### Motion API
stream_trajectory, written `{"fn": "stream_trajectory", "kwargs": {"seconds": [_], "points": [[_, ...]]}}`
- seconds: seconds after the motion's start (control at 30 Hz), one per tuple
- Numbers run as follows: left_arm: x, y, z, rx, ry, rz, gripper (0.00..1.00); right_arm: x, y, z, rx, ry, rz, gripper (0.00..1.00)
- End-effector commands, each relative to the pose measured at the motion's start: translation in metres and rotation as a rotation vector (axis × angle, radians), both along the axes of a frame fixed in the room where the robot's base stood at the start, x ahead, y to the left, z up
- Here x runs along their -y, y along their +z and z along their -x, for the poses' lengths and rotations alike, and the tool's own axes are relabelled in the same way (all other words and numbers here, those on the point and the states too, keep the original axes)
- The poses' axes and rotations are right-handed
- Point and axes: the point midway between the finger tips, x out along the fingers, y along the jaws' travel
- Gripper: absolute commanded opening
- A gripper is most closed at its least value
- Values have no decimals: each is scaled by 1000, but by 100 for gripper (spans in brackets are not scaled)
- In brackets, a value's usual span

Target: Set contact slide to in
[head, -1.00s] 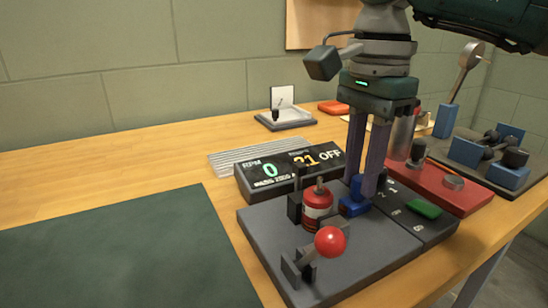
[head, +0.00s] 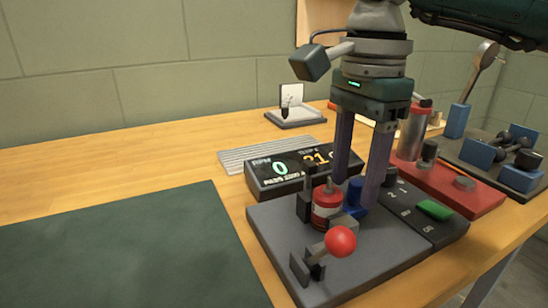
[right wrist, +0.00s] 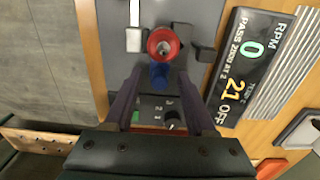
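The blue contact slide (head: 354,193) stands on the grey test plate (head: 282,233), right behind the red-and-white motor can (head: 327,203). In the right wrist view the slide (right wrist: 159,76) sits right against or very near the can's red rim (right wrist: 163,44); I cannot tell if they touch. My right gripper (head: 354,193) points down with its fingers spread, one on each side of the slide. The right wrist view shows the fingers (right wrist: 158,90) apart, with clear space beside the slide. The right finger partly hides the slide in the head view. My left gripper is not in view.
A red ball-topped lever (head: 340,241) stands at the plate's front. A display (head: 290,172) reads RPM 0 and 21. A keypad with a green button (head: 435,210) lies right. A red base (head: 470,190) with a metal cylinder stands beyond. A dark mat (head: 120,250) is bare.

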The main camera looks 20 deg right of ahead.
Motion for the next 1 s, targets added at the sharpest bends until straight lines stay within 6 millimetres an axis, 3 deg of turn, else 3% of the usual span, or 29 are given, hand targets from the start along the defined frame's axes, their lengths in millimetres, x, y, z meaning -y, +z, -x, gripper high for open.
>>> {"fn": "stream_trajectory", "kwargs": {"seconds": [0.3, 0.7, 1.0], "points": [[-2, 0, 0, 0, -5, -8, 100, 1, 5, 0, 1, -2, 3, 57], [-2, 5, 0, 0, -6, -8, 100, 1, 79, -1, 4, -1, 1, 57], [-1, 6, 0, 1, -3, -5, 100, 0, 99, 0, -1, 0, 1, 57]]}}
